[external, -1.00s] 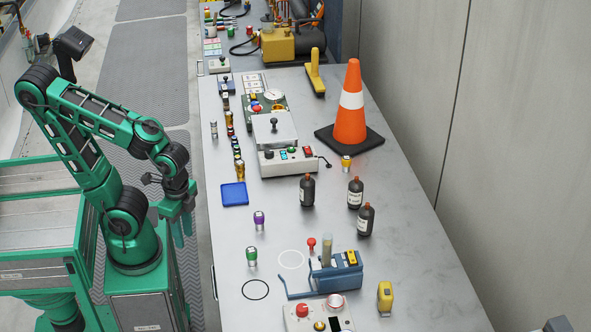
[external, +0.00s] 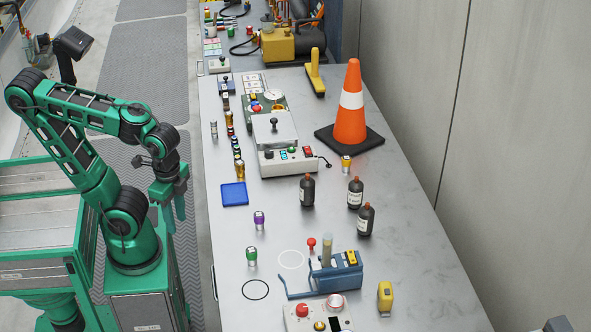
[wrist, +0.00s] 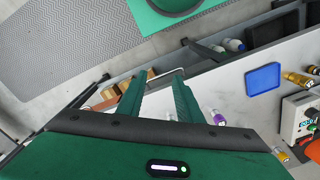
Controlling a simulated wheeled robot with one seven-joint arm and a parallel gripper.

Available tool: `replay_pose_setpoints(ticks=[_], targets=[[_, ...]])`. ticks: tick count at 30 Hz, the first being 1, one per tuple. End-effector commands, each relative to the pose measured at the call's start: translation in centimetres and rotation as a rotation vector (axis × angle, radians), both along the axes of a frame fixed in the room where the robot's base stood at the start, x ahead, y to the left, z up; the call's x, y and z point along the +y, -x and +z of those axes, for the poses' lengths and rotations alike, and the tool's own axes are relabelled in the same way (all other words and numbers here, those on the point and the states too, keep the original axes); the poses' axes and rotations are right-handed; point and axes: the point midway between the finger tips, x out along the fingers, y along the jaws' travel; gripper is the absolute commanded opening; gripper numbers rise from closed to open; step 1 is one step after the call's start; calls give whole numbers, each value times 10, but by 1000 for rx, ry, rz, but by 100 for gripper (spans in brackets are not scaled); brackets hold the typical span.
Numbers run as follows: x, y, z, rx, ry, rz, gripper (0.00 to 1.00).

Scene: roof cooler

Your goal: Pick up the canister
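Several small metal canisters with coloured bands stand upright on the grey table (external: 420,270). A purple one (external: 259,220) and a green one (external: 251,256) are at the near left, and a yellow one (external: 346,164) is by the cone. I cannot tell which one the task means. The purple one also shows in the wrist view (wrist: 215,117), right of the fingers. My gripper (external: 174,211) hangs left of the table's edge, fingers down, apart from all the canisters. In the wrist view its two fingers (wrist: 158,84) are spread with nothing between them.
A blue square tray (external: 234,194) lies near the left edge. Several dark bottles (external: 307,190), an orange cone (external: 350,115), a control box (external: 289,162) and a blue fixture (external: 338,273) occupy the table. Bare surface lies between the tray and the bottles.

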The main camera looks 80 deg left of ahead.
Motion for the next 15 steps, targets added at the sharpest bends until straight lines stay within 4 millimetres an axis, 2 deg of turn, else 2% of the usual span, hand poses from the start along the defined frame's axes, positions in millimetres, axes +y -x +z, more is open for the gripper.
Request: replay_pose_setpoints(ticks=[3,10,15], targets=[[0,-1,24,-3,2,0,33],[-2,-29,12,-42,8,-83,33],[-2,-55,4,-92,2,-165,33]])
